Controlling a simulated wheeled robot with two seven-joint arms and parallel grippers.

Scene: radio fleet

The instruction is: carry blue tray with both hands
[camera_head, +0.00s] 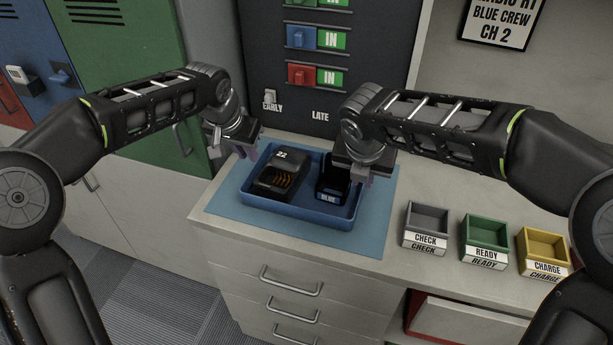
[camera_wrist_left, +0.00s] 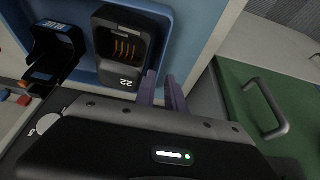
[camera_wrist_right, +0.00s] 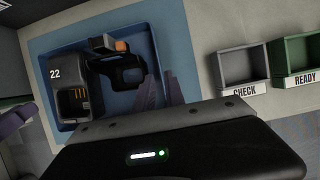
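The blue tray (camera_head: 296,210) sits level over a light blue mat (camera_head: 232,204) on the counter. It also shows in the left wrist view (camera_wrist_left: 183,17) and the right wrist view (camera_wrist_right: 143,38). The right gripper hides part of that wall and the holder.
Grey CHECK (camera_head: 427,220), green READY (camera_head: 485,232) and yellow CHARGE (camera_head: 544,246) bins stand right of the mat. A dark panel with switches (camera_head: 316,75) rises behind. Drawers (camera_head: 290,285) lie below, and a green locker (camera_head: 130,50) stands at left.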

